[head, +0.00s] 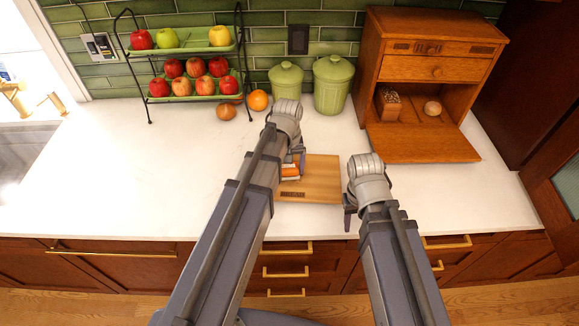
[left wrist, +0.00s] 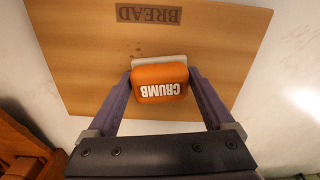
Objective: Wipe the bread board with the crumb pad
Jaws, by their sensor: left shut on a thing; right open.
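The bread board (head: 318,175) is a light wooden board lying on the white counter, with a dark label at its front edge. In the left wrist view, the board (left wrist: 85,65) shows the word BREAD and a few small dark specks near its middle. My left gripper (head: 292,168) is over the board, shut on the crumb pad (head: 290,172). The pad (left wrist: 160,82) is orange with a pale underside and reads CRUMB. I cannot tell whether it touches the board. My right gripper (head: 348,212) is open and empty beside the board's right front corner.
A wooden bread cabinet (head: 432,70) with its flap (head: 422,143) lowered stands at the back right. Green canisters (head: 332,84), an orange (head: 257,100) and a fruit rack (head: 190,50) stand along the back. The counter (head: 110,170) to the left is clear.

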